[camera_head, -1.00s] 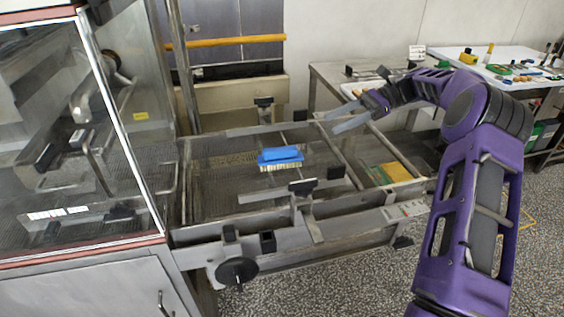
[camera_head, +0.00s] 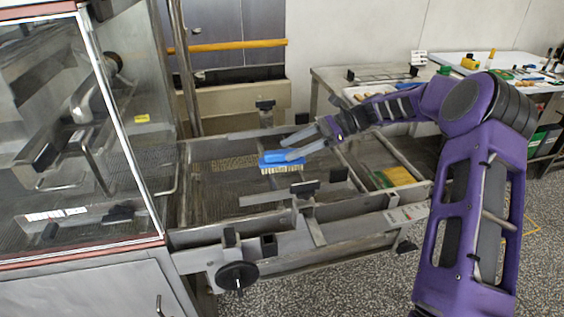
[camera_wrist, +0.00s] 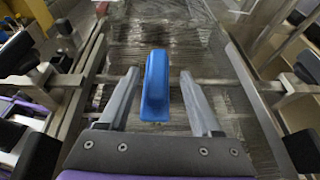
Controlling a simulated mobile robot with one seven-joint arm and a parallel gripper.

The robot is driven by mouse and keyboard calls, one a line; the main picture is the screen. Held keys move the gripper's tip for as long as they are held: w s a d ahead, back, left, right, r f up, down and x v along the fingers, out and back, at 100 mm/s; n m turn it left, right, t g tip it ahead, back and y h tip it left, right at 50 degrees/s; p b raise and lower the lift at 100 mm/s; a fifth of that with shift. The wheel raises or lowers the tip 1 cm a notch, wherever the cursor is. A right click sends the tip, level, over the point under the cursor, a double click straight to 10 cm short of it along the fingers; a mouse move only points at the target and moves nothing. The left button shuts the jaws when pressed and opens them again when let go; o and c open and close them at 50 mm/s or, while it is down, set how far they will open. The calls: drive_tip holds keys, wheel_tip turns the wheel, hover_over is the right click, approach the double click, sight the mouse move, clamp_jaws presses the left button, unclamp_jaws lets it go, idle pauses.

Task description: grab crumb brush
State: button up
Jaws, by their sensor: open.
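The crumb brush has a blue handle and pale bristles. In the head view the brush (camera_head: 280,161) rests on the mesh of the machine bed, bristles down. My gripper (camera_head: 288,147) is at the brush, reaching in from the right, with its fingers on the far and near sides of the handle. In the wrist view the blue handle (camera_wrist: 155,88) lies between the two grey fingers of my gripper (camera_wrist: 158,80), which are apart with a gap on each side. The bristles are hidden in the wrist view.
The mesh bed (camera_head: 215,190) has metal rails and black clamp blocks (camera_head: 305,188) close to the brush. A glass-fronted cabinet (camera_head: 70,140) stands at left. A yellow-green block (camera_head: 397,175) lies in the right bay. A table with tools (camera_head: 520,75) is at the back right.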

sight(289, 151)
drive_tip(key=x, duration=0.3)
drive_tip(key=shift+s+a+f, duration=0.15)
drive_tip(key=shift+a+f, duration=0.05)
drive_tip(key=shift+a, duration=0.05)
clamp_jaws()
